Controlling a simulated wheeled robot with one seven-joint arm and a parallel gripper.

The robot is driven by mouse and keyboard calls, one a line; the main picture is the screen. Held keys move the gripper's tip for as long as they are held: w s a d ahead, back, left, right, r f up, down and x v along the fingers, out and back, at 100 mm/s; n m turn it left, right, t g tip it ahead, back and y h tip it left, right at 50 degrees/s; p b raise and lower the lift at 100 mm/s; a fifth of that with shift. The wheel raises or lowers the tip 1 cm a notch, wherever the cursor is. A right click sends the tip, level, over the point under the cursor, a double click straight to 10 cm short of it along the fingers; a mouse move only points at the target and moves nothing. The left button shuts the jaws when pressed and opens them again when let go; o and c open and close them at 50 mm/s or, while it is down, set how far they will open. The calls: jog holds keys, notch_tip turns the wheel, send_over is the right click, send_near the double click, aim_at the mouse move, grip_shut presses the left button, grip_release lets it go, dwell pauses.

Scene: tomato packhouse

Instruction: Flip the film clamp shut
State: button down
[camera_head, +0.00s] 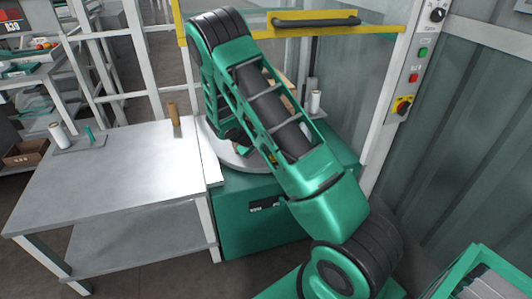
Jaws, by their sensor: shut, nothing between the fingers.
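The film clamp cannot be made out; my arm covers much of the round grey turntable (213,148) on the green machine base (238,232). My gripper (236,137) shows only as a small dark shape low over the turntable's left part, partly behind my own arm link. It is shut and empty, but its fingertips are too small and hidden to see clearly. Whether it touches anything cannot be told. A piece of brown carton (291,82) shows behind my arm. A white film roll (315,102) stands upright at the machine's right rear.
A grey metal table (110,175) stands left of the machine, with a wooden-coloured upright piece (174,114) and a white roll (60,135) on it. A yellow frame (370,30) with a dark handle crosses behind. A control post (411,75) stands at right.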

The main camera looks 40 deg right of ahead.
jog(key=shift+a+f, duration=0.3)
jog(key=shift+a, duration=0.05)
jog(key=d+r+v, duration=0.1)
jog(key=d+v, duration=0.1)
jog(key=v, duration=1.1)
jog(key=shift+w+r, duration=0.4)
jog(key=shift+r, duration=0.05)
jog(key=s+d+r+m+g+y, duration=0.1)
jog(key=s+d+r+m+y, duration=0.1)
jog(key=s+r, duration=0.6)
jog(key=s+d+r+m+g+y, duration=0.15)
jog(key=s+r, duration=0.25)
jog(key=s, duration=0.8)
jog(key=s+a+r+m+y, duration=0.1)
jog(key=s+a+r+y, duration=0.1)
jog(key=s, duration=0.8)
jog(key=s+a+r+m+y, duration=0.1)
jog(key=s+a, duration=0.4)
jog(key=s, duration=0.5)
jog(key=shift+s+r+y, duration=0.2)
jog(key=shift+r+y, duration=0.35)
jog(key=shift+y, duration=0.2)
